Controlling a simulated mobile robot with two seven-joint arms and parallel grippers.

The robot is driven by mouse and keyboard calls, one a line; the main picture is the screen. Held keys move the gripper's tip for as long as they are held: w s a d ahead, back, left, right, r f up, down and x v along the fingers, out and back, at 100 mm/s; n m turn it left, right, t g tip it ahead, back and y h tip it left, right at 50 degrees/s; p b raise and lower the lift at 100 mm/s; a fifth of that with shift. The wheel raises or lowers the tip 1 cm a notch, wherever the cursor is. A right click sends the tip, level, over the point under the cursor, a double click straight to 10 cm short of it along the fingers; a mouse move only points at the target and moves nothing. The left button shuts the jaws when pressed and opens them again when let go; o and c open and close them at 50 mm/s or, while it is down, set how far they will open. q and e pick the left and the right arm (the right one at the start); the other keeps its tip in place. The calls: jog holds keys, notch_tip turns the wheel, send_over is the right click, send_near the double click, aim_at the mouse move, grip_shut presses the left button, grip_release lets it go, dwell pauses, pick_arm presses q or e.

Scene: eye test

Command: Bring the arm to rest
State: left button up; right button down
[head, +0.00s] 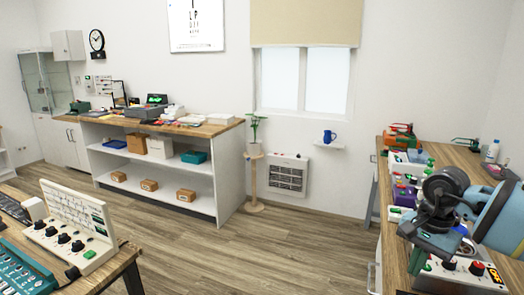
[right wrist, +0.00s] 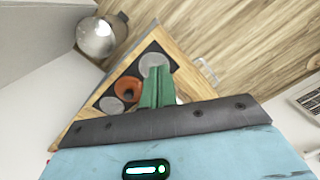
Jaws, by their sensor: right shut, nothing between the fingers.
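My right arm comes in from the right in the head view, over the right-hand workbench (head: 392,258). Its gripper (head: 416,264) points down beside a control box with knobs, and is partly hidden by my own wrist. In the right wrist view the green fingers of the right gripper (right wrist: 158,72) are together, with nothing between them. Beyond them is a wooden-edged surface with a dark panel holding grey round pieces and an orange ring (right wrist: 128,89). I cannot tell whether the fingertips touch it. My left gripper is not in view.
A control box (head: 462,272) with knobs and a red display stands close under my right arm. Several small items and a bottle (head: 492,151) crowd that bench. A round shiny object (right wrist: 96,38) is near the panel. The wooden floor (head: 290,245) between benches is clear.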

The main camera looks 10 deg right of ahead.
jog(key=s+a+f+m+t+y, duration=0.25)
jog(key=a+m+y, duration=0.4)
jog(key=a, duration=0.45)
jog(key=s+a+f+m+t+y, duration=0.1)
jog(key=s+a+f+m+y, duration=0.2)
jog(key=a+m+y, duration=0.6)
jog(key=s+a+f+m+t+y, duration=0.25)
jog(key=a+m, duration=0.25)
jog(key=a, duration=0.8)
jog(key=s+d+f+m+t+h, duration=0.35)
jog(key=f+m+h, duration=0.3)
jog(key=m, duration=0.65)
jog(key=s+d+f+m+t+h, duration=0.2)
jog(key=d+f+m+t+h, duration=0.5)
jog(key=m, duration=0.7)
jog(key=s+d+f+m+g+h, duration=0.1)
jog(key=s+f+m+g, duration=0.3)
jog(key=s, duration=0.4)
jog(key=s+d+f+m+g+h, duration=0.2)
jog(key=s+d+f+m+g, duration=0.1)
jog(key=s+f+m, duration=0.4)
notch_tip(320, 180, down, 2)
jog(key=shift+s+d+g+p, duration=0.3)
jog(key=shift+s+g+p, duration=0.05)
jog(key=shift+s, duration=0.35)
